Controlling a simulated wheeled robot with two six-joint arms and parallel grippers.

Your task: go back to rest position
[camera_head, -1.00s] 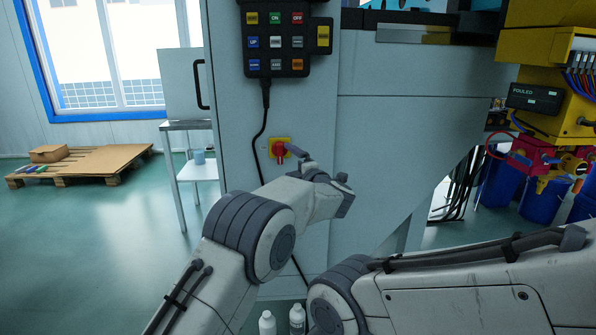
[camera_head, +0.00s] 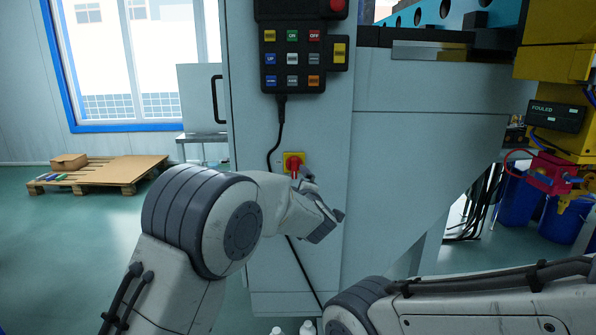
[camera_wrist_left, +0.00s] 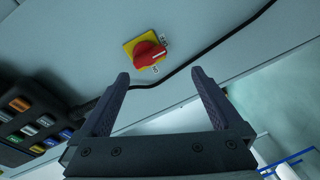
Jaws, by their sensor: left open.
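My left arm reaches in from the left. Its gripper (camera_head: 307,181) is partly hidden by my own wrist, just beside a red rotary switch (camera_head: 294,166) on a yellow plate. In the left wrist view the gripper (camera_wrist_left: 160,74) is open, with two dark fingers apart and nothing between them. The red switch (camera_wrist_left: 147,51) lies beyond the fingertips there, with a visible gap. My right arm crosses the lower right, and its gripper is not in view.
A button pendant (camera_head: 293,62) hangs above the switch, its black cable (camera_head: 273,150) running down the grey cabinet (camera_head: 400,140). A blue-rimmed machine stands at top right. A pallet (camera_head: 110,171) lies at the left. White bottle tops (camera_head: 307,327) show at the bottom edge.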

